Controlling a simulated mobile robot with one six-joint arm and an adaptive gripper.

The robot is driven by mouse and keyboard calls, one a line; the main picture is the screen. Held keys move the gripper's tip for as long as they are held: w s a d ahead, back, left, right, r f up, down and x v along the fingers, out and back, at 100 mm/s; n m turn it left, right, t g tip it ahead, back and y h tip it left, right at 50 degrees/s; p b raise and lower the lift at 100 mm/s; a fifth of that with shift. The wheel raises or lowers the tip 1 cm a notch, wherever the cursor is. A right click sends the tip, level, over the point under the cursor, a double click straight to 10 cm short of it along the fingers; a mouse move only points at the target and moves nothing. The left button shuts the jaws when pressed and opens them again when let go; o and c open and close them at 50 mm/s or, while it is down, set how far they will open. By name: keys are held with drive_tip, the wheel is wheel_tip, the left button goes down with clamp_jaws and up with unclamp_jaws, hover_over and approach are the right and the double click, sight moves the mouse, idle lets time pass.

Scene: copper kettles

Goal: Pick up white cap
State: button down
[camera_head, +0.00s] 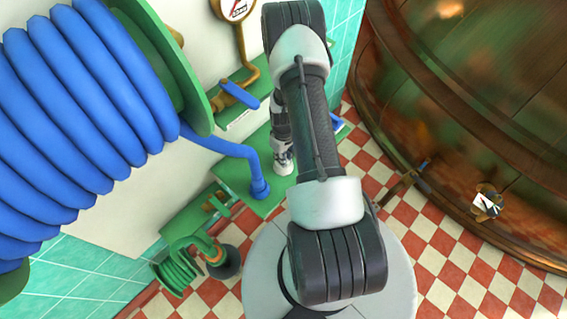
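My arm reaches away from the camera toward a green shelf on the wall. My gripper (282,154) is small and far off, pointing down at the shelf, partly behind my own arm links. A small white round piece (284,169), which may be the white cap, shows right at the fingertips, above or on the green shelf (238,185). I cannot tell whether the fingers are closed on it or only beside it.
A big blue hose reel (80,120) fills the left. A blue hose end (258,185) stands on the shelf. A blue-handled valve (238,95) and a gauge (236,10) are above. A copper kettle (490,110) stands right, with checkered floor (440,255) before it.

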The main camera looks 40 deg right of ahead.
wheel_tip(320, 180, up, 20)
drive_tip(key=p, duration=0.6)
drive_tip(key=shift+s, duration=0.1)
idle(0.4)
